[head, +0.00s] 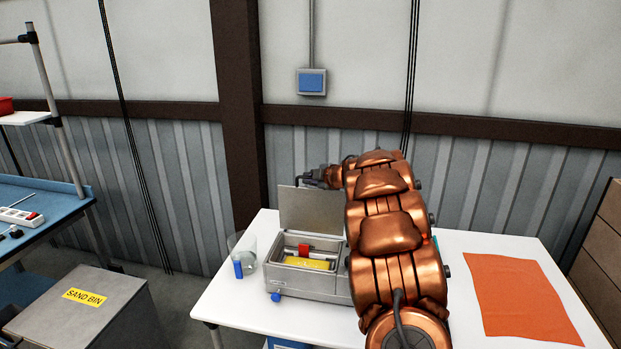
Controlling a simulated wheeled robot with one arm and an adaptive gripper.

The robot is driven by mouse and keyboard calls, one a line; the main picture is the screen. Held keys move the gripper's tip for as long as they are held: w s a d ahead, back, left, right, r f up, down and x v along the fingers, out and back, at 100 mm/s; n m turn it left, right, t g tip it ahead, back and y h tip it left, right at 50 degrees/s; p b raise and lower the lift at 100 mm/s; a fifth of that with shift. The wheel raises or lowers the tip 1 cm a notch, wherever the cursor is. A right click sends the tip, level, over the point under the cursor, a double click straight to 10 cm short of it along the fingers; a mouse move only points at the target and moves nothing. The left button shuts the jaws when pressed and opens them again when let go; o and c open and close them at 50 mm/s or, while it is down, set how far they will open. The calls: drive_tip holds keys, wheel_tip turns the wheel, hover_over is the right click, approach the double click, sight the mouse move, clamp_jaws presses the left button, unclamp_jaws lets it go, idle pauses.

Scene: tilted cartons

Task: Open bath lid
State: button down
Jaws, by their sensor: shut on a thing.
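The bath (312,284) is a grey metal box on the white table, left of my arm. Its flat grey lid (311,212) stands up, nearly vertical, at the back of the box. Inside the bath lie a yellow thing (306,263) and a red thing (304,249). My copper-coloured arm hides the right part of the bath.
A clear glass beaker (246,250) and a small blue object (238,269) stand left of the bath. An orange cloth (524,298) lies flat on the right of the white table (460,245). A grey sand bin (75,318) stands at lower left. The wall is close behind.

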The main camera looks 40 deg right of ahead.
drive_tip(key=shift+w+d+r, duration=0.1)
drive_tip(key=shift+w+d, duration=0.15)
drive_tip(key=shift+w, duration=0.15)
drive_tip(key=c, duration=1.5)
unclamp_jaws()
drive_tip(key=shift+d, duration=0.1)
drive_tip(key=shift+s, duration=0.1)
drive_tip(key=v, duration=1.2)
drive_tip(key=shift+d+r, duration=0.1)
